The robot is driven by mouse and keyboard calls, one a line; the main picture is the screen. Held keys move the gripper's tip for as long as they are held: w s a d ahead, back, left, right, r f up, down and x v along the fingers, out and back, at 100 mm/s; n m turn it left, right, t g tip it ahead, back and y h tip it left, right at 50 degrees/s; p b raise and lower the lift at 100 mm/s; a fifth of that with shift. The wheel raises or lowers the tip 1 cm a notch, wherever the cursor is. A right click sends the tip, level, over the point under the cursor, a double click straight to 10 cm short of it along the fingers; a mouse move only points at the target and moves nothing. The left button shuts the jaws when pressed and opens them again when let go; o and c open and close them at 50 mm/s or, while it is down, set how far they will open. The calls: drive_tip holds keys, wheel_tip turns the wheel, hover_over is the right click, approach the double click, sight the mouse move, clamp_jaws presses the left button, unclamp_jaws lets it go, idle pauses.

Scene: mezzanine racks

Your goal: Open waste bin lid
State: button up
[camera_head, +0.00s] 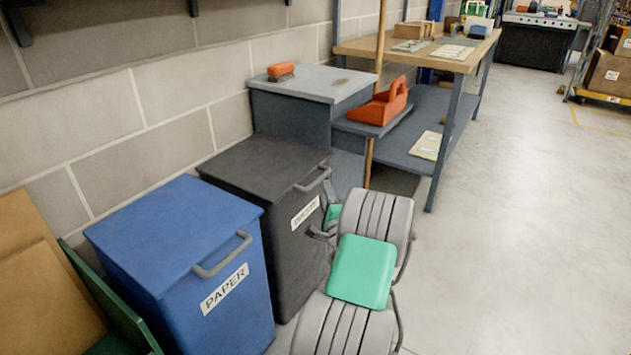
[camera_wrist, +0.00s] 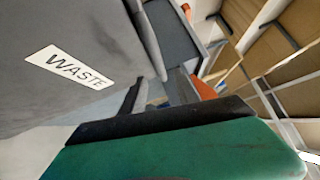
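The waste bin (camera_head: 262,220) is dark grey and stands against the wall, beside the blue bin. Its lid (camera_head: 255,162) lies flat and shut, with a grey bar handle (camera_head: 314,180) at its front right edge. Its white label is partly readable in the head view; the word WASTE is clear on the bin's face (camera_wrist: 75,25) in the wrist view. My gripper (camera_head: 318,233) is low in front of the bin's label side, below the handle and apart from it. My own green and grey arm partly hides it. Its finger spacing is unclear in the wrist view (camera_wrist: 130,97).
A blue PAPER bin (camera_head: 180,235) stands close on the left, its lid shut. Behind are a grey cabinet (camera_head: 295,112) with an orange-red block (camera_head: 281,70), and a workbench (camera_head: 425,50) with an orange-red toolbox (camera_head: 382,103) nearby. The floor (camera_head: 510,220) on the right is clear.

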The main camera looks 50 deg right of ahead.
sight(320, 177)
drive_tip(key=x, duration=0.7)
drive_tip(key=shift+w+a, duration=0.2)
drive_tip(key=shift+w, duration=0.05)
drive_tip(key=shift+s, duration=0.1)
clamp_jaws()
idle(0.9)
